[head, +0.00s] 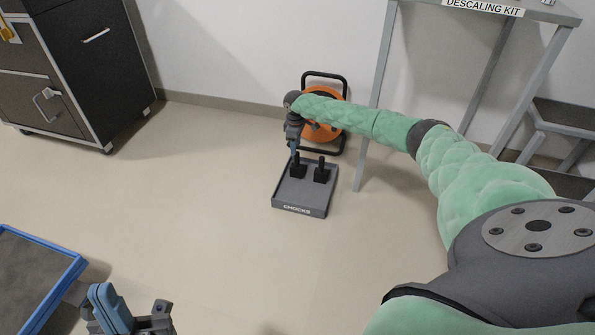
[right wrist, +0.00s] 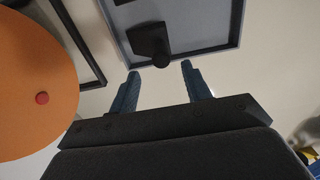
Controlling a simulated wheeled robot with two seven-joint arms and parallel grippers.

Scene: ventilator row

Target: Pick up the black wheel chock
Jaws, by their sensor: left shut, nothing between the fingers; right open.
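Two black wheel chocks with upright handles stand in a grey tray (head: 305,205) labelled CHOCKS on the floor. The left chock (head: 299,172) is right below my right gripper (head: 294,150), which partly covers it; the right chock (head: 321,175) is clear. In the right wrist view my right gripper (right wrist: 160,68) is open and empty. One chock (right wrist: 150,38) and its handle knob lie just beyond the gap between the fingertips; whether they touch it I cannot tell. My left gripper (head: 125,315) is shut and empty at the bottom left, far from the tray.
An orange reel (head: 322,128) with a black frame stands behind the tray, close to my right arm; it also shows in the right wrist view (right wrist: 35,85). A grey table (head: 374,95) has a leg right of the tray. A blue-edged mat (head: 45,300) lies lower left.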

